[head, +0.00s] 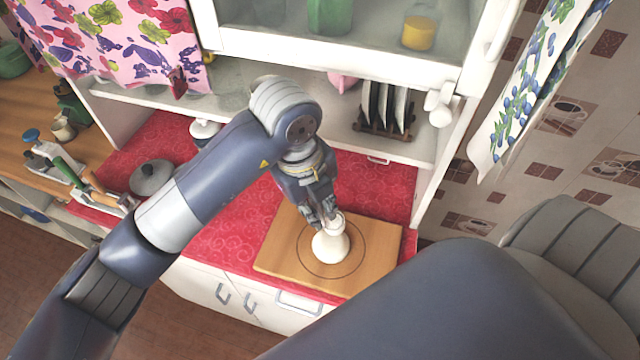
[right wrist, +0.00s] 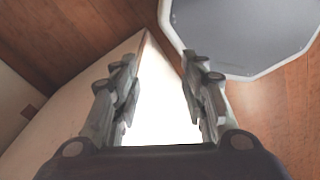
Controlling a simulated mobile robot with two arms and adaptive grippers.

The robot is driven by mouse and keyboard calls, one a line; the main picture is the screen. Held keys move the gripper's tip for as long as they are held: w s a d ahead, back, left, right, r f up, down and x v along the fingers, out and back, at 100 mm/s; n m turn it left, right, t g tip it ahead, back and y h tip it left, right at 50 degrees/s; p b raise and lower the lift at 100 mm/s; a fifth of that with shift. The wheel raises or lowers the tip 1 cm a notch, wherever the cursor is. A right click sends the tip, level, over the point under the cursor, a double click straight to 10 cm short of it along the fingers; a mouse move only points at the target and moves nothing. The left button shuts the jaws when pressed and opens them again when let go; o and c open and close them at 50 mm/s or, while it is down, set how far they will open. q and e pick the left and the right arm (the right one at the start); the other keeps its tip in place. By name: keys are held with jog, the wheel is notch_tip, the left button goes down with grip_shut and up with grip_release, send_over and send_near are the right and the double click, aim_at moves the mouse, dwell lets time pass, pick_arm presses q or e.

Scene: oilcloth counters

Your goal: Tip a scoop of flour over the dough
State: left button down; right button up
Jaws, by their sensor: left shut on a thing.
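My left gripper (head: 324,217) is over the wooden board (head: 281,253), pointing down and shut on a small pale piece (head: 337,221) that looks like the scoop. Right below it, a rounded cream-white lump (head: 329,246), which looks like the dough, sits inside the ring marked on the board. The pale piece and the lump overlap in the head view, so I cannot tell if they touch. No loose flour can be made out. My right gripper (right wrist: 160,100) shows in the right wrist view with its fingers apart and nothing between them.
The board lies on a red patterned counter (head: 225,235). A grey-lidded pot (head: 152,177) and a white lidded jar (head: 204,130) stand left. A plate rack (head: 385,110) stands behind, under a white cabinet (head: 350,56). My right arm covers the lower right.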

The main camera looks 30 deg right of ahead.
pick_arm(q)
jog(key=a+f+h+b, duration=0.1)
jog(key=f+h+b, duration=0.2)
jog(key=b, duration=0.4)
jog(key=a+f+g+h+b, duration=0.1)
jog(key=a+f+h+b, duration=0.1)
jog(key=h+b, duration=0.3)
jog(key=a+f+h+b, duration=0.2)
jog(key=f+h+b, duration=0.2)
jog(key=b, duration=0.7)
jog(key=shift+w+a+f+g, duration=0.1)
jog(key=shift+w+f+g, duration=0.3)
jog(key=shift+f, duration=0.2)
jog(key=shift+a+f+h+b, duration=0.15)
jog(key=shift+h+b, duration=0.35)
jog(key=shift+b, duration=0.55)
